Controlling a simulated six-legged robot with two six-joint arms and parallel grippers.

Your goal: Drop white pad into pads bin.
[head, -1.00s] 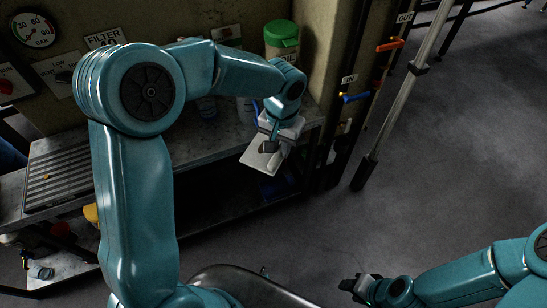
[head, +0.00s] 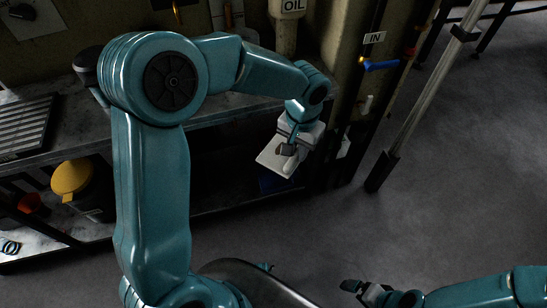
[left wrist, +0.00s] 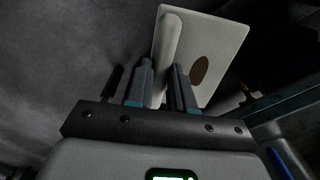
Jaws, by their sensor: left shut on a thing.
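The white pad (head: 271,160) is a flat pale plate in my left gripper (head: 289,150), held in front of the bench's right end. In the left wrist view the pad (left wrist: 222,40) shows a raised pale ridge between the fingers of my left gripper (left wrist: 161,75) and a brown oval spot. The left gripper is shut on that ridge. My right gripper (head: 354,287) is low over the floor, apart from the pad; its fingers are too small and dark to read. No bin in view has a readable pads label.
A dark container with a yellow lid (head: 72,178) stands on the lower shelf at left. A blue object (head: 274,183) lies low beneath the pad. A slanted metal pole (head: 425,95) stands at right. The floor (head: 450,190) there is clear.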

